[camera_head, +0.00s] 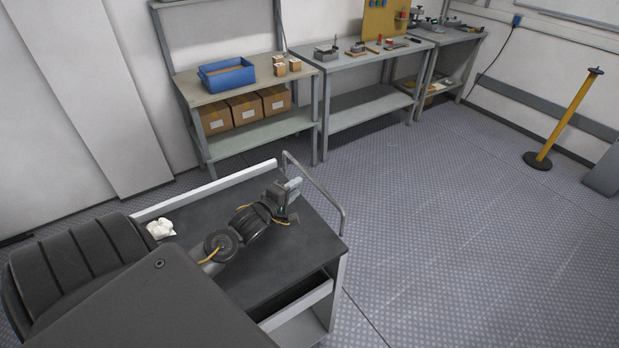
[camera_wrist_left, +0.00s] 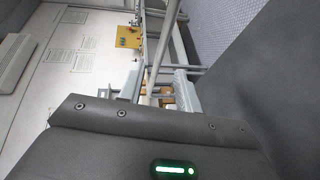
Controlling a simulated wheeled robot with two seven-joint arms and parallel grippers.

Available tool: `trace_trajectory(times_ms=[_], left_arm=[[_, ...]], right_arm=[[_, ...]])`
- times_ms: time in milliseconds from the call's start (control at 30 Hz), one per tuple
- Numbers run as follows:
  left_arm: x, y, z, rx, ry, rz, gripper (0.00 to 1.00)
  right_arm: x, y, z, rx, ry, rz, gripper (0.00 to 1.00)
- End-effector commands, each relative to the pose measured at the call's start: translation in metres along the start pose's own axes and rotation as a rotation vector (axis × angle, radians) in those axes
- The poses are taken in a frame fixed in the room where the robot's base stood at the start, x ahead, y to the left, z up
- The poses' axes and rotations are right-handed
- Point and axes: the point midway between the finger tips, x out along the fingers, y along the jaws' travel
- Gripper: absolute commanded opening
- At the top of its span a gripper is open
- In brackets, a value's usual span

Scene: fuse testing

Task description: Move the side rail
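A grey tubular side rail (camera_head: 327,192) stands at the right end of a dark-topped cart (camera_head: 285,262). My left arm reaches across the cart top, and my left gripper (camera_head: 291,187) is close to the rail, on its cart side. In the left wrist view two light grey fingers of the left gripper (camera_wrist_left: 157,92) stand apart, and a pale bar (camera_wrist_left: 157,65) runs between or just beyond them. I cannot tell whether the fingers touch it. My right gripper is in neither view.
A shelf bench (camera_head: 205,95) with a blue bin (camera_head: 227,76) and cardboard boxes (camera_head: 245,107) stands behind the cart. A grey workbench (camera_head: 355,62) is beside it. A yellow post (camera_head: 566,115) stands at right. The floor (camera_head: 460,230) right of the cart is clear.

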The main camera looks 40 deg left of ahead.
Motion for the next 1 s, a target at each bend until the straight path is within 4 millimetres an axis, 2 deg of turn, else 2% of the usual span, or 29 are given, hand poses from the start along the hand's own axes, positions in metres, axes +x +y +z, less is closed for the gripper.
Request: trace_trajectory(times_ms=[200,400,600,867,1000], left_arm=[[0.043,0.003,0.0,0.0,0.001,0.0,0.34],[0.072,0.002,0.0,0.0,0.0,0.0,0.34],[0.084,0.0,0.001,0.001,-0.001,-0.001,0.34],[0.085,0.0,0.001,0.001,-0.001,0.0,0.34],[0.084,0.0,0.0,0.001,0.0,0.0,0.17]], right_arm=[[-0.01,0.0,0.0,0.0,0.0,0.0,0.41],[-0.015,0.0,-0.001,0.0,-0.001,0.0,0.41],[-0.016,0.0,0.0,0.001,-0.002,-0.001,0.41],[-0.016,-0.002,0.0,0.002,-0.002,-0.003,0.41],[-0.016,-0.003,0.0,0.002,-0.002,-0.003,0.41]])
